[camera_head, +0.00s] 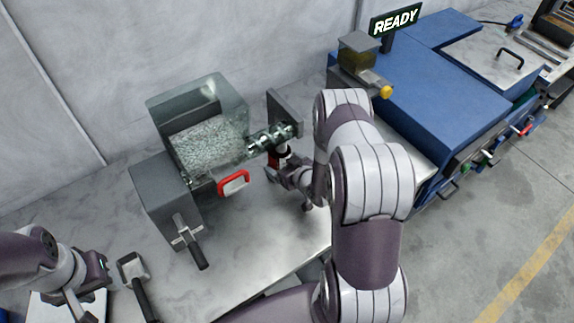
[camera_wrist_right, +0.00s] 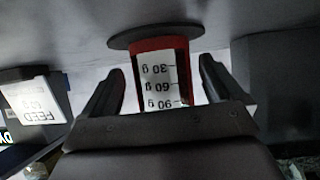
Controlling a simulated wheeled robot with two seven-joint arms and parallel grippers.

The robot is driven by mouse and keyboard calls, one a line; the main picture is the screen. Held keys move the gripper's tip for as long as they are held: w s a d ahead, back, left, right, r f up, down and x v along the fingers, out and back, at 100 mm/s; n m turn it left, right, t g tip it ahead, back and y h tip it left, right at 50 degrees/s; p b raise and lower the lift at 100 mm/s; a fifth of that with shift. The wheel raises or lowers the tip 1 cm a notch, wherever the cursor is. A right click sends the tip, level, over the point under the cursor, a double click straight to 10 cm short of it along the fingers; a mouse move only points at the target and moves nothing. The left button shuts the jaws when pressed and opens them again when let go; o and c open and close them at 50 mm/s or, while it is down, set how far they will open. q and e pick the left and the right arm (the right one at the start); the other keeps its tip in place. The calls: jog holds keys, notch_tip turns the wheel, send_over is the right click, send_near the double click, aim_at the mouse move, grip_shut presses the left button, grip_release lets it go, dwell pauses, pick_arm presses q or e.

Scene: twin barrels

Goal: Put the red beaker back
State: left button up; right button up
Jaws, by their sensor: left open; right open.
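The red beaker (camera_wrist_right: 160,72) shows in the right wrist view between the two fingers of my right gripper (camera_wrist_right: 163,82). It has a white scale marked 30, 60 and 90 g, which appears upside down, and a dark disc at its top in the picture. Small gaps show between the fingers and the beaker, so the gripper is open around it. In the head view the beaker (camera_head: 274,160) is a small red patch below a metal screw outlet, partly hidden by my right gripper (camera_head: 285,170). My left gripper (camera_head: 95,288) is open and empty at the lower left.
A black-handled tool (camera_head: 138,280) lies near my left gripper. A blue machine (camera_head: 440,90) with a READY sign (camera_head: 396,20) stands right.

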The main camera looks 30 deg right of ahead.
jog(key=v, duration=1.2)
jog(key=s+a+r+g, duration=0.9)
jog(key=a+r+g, duration=0.1)
jog(key=a+r, duration=0.2)
jog(key=shift+s+a+g, duration=0.2)
jog(key=shift+a+g, duration=0.2)
